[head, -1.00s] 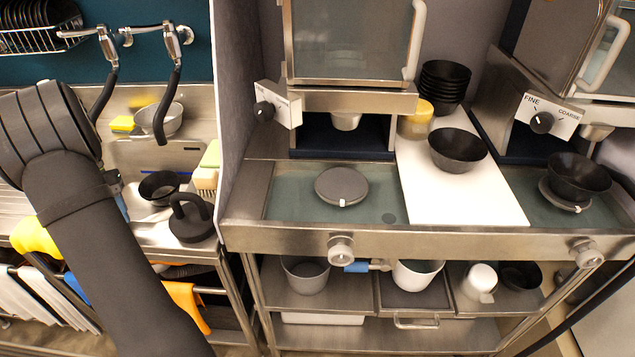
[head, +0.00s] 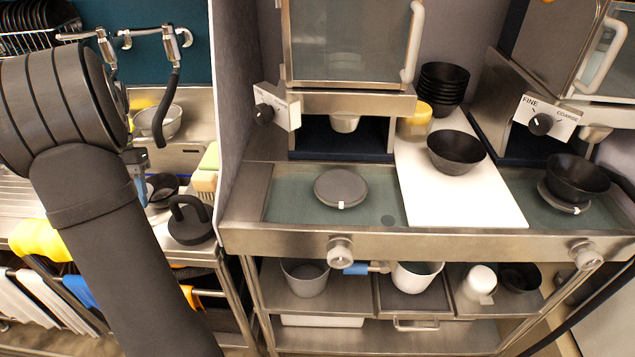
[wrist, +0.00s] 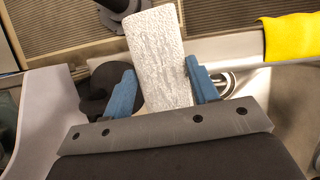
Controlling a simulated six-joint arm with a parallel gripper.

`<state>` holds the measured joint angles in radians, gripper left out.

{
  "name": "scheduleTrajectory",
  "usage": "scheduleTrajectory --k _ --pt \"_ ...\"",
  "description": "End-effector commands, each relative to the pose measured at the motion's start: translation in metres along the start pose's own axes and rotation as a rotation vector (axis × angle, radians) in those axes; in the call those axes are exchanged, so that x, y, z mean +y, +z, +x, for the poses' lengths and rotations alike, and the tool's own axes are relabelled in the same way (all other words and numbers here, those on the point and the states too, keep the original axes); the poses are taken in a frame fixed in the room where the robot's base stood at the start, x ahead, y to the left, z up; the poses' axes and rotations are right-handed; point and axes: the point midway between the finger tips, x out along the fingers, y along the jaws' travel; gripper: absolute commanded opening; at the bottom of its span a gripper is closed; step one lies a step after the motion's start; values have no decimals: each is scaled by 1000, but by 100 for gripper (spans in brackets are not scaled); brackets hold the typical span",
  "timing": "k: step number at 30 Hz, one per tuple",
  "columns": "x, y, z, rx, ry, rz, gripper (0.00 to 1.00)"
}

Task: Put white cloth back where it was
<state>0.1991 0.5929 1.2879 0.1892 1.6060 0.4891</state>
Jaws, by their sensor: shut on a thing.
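My gripper (wrist: 163,78) shows in the wrist view as two blue fingers with the white cloth (wrist: 157,45) between them. The cloth looks like a pale, textured rectangle reaching out past the fingertips. In the head view my gripper (head: 138,172) is partly hidden behind my arm, near the sink, and the held cloth cannot be made out. At the lower left, white cloths (head: 38,297) hang over a rail, beside a blue cloth (head: 80,291). A yellow cloth (head: 38,238) lies over the rail above them and shows in the wrist view (wrist: 290,37).
A black kettlebell-shaped weight (head: 189,222) stands on the sink counter's right end, near my gripper. A black bowl (head: 161,188) and a metal bowl (head: 168,121) are by the sink. A grey partition (head: 226,130) divides it from the grinder bench (head: 290,240).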

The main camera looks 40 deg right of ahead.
Motion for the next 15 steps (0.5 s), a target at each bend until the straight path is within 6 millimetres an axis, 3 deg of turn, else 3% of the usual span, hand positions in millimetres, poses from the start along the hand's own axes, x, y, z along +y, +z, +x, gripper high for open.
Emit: scheduleTrajectory --k 6,15 --pt "58 28 -37 2 -113 266 36" --pt "148 57 -68 2 -302 725 36"
